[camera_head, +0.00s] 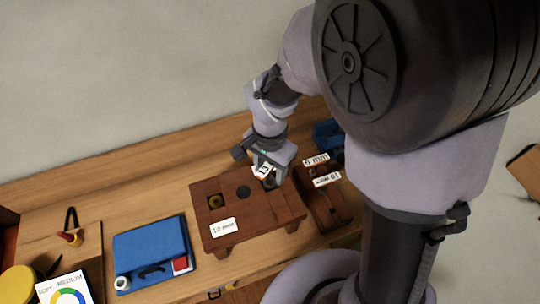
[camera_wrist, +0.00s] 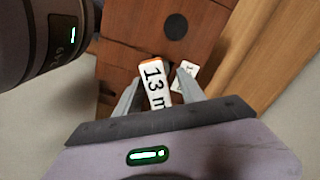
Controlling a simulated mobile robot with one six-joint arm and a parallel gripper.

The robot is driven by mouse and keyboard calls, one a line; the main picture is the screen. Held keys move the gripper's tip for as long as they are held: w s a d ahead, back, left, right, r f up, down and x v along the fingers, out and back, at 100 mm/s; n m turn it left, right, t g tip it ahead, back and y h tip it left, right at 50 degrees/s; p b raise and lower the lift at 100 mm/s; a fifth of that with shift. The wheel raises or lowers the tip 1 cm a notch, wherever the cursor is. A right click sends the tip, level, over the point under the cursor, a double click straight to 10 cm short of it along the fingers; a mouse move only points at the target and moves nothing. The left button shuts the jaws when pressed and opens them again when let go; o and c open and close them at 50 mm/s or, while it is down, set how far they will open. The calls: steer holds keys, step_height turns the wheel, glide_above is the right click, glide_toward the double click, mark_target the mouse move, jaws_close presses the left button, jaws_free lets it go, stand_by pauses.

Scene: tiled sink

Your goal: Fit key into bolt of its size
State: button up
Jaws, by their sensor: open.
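A brown wooden block (camera_head: 258,225) on short feet stands on the bench; it also shows in the wrist view (camera_wrist: 128,25). A brass-coloured round piece (camera_head: 215,202), perhaps a bolt, sits in a square recess at its left. A dark round spot (camera_head: 243,192) is beside it. A white label (camera_head: 224,227) on its front edge seems to read 10 mm. My gripper (camera_head: 265,177) is over the block's right end. In the wrist view my open gripper (camera_wrist: 158,90) has a white 13 mm tag with an orange end (camera_wrist: 154,82) between its fingers. No key shape is clear.
A narrower wooden rack (camera_head: 325,205) with labels, one reading 6 mm (camera_head: 316,159), stands close on the right. A blue box (camera_head: 152,250) is on the left, and a blue object (camera_head: 328,135) is behind. Bare bench (camera_head: 130,190) lies behind the blue box.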

step_height(320, 180, up, 17)
steer(key=p, duration=0.4)
steer(key=shift+f, duration=0.2)
steer(key=s+d+f+n+t+y+b, duration=0.1)
steer(key=s+d+f+n+t+b, duration=0.1)
steer(key=s+f+b, duration=0.3)
steer(key=s+d+f+n+t+y+b, duration=0.1)
steer(key=s+d+f+t+b, duration=0.2)
steer(key=b, duration=0.9)
steer(key=s+d+f, duration=0.1)
steer(key=s+f, duration=0.1)
steer(key=s, duration=0.1)
steer(key=shift+s+d+f+n+t+b, duration=0.15)
steer(key=shift+d+f+n+t+b, duration=0.15)
steer(key=shift+d+f+n+t, duration=0.1)
